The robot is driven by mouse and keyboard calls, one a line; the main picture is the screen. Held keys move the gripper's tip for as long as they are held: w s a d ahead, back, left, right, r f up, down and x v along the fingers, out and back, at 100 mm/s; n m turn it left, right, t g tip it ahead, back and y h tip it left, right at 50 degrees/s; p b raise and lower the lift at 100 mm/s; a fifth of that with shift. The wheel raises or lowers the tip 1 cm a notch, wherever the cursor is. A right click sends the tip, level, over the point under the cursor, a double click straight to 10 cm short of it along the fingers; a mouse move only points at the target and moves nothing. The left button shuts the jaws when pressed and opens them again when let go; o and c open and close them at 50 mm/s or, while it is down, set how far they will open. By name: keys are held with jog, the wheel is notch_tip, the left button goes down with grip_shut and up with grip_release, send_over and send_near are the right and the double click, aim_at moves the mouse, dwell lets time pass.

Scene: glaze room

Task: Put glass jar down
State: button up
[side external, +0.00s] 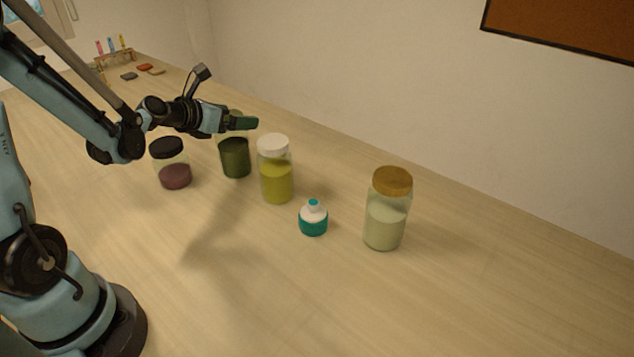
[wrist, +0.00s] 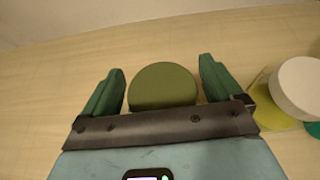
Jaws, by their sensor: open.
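A glass jar with dark green contents (side external: 235,158) stands upright on the table in the side external view, its top partly hidden by my gripper (side external: 244,122). In the wrist view its round olive-green lid (wrist: 163,87) sits between the two green fingers of my gripper (wrist: 162,70). The fingers are spread, with a gap visible on each side of the lid. My gripper is open at the height of the jar's top and holds nothing.
A white-lidded yellow-green jar (side external: 276,180) stands close to the right, a black-lidded jar (side external: 172,170) to the left. A small teal-and-white bottle (side external: 313,222) and a brown-lidded jar (side external: 386,222) are farther right. The table's front is clear. A tube rack (side external: 115,58) is at the back.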

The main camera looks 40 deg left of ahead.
jog(key=a+v, duration=0.1)
jog(key=v, duration=1)
jog(key=s+d+n+g, duration=0.1)
jog(key=d+n, duration=0.4)
jog(key=n, duration=0.6)
jog(key=s+d+f+n+g, duration=0.1)
jog(key=d+n, duration=0.5)
jog(key=n, duration=0.6)
jog(key=s+d+f+n+g+h, duration=0.1)
jog(key=d+n, duration=0.4)
jog(key=n, duration=0.7)
jog(key=s+g, duration=0.1)
jog(key=g, duration=0.1)
jog(key=shift+s+d+g, duration=0.2)
jog(key=shift+d+g, duration=0.15)
jog(key=shift+g, duration=0.05)
jog(key=shift+f, duration=0.1)
jog(key=shift+o, duration=0.7)
jog(key=shift+w, duration=0.1)
